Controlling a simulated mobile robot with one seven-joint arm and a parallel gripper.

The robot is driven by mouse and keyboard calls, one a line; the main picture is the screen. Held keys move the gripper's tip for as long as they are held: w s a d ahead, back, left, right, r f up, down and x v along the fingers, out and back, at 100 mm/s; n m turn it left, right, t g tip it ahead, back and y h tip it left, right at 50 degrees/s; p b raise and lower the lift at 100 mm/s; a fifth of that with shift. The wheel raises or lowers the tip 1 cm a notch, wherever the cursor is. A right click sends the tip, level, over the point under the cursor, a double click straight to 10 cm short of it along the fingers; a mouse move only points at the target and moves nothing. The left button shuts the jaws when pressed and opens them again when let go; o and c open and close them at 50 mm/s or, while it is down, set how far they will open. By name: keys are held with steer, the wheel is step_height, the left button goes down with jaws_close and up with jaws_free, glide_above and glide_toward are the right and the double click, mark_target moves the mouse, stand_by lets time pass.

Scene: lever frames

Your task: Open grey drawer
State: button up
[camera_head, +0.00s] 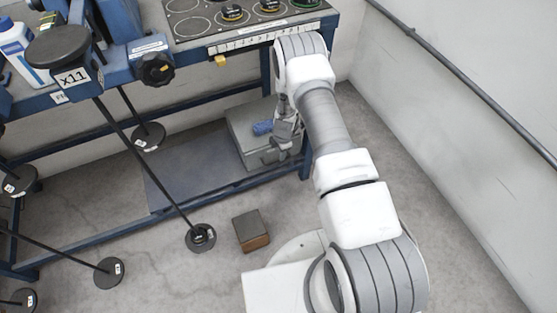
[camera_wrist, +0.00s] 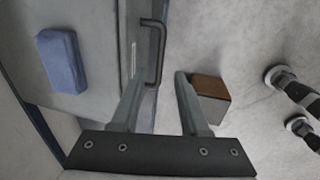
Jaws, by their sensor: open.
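The grey drawer unit (camera_head: 240,125) is a low grey box on the lower shelf of the blue workbench. In the wrist view its top (camera_wrist: 95,35) fills the upper left, and its front carries a dark bar handle (camera_wrist: 161,48) and a pale label strip. The drawer looks shut. My gripper (camera_wrist: 159,75) is open and empty. In the wrist view the handle's lower end lies between the two fingertips, nearer the left finger; I cannot tell the depth or whether they touch. In the head view my gripper (camera_head: 278,150) is at the unit's right side and hides part of it.
A blue block (camera_head: 262,128) lies on top of the unit. A brown block (camera_head: 250,230) sits on the floor in front of the shelf. Several black round-based stands (camera_head: 201,238) are at left. The workbench (camera_head: 190,52) is above, and a wall (camera_head: 450,110) is at right.

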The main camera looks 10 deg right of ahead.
mark_target(278, 160)
steer(key=f, duration=0.2)
steer(key=f+b, duration=0.1)
steer(key=w+f, duration=0.1)
steer(key=f, duration=0.1)
steer(key=shift+a+f+b, duration=0.1)
steer(key=shift+f+b, duration=0.2)
steer(key=shift+b, duration=0.05)
jaws_close()
stand_by(1.1)
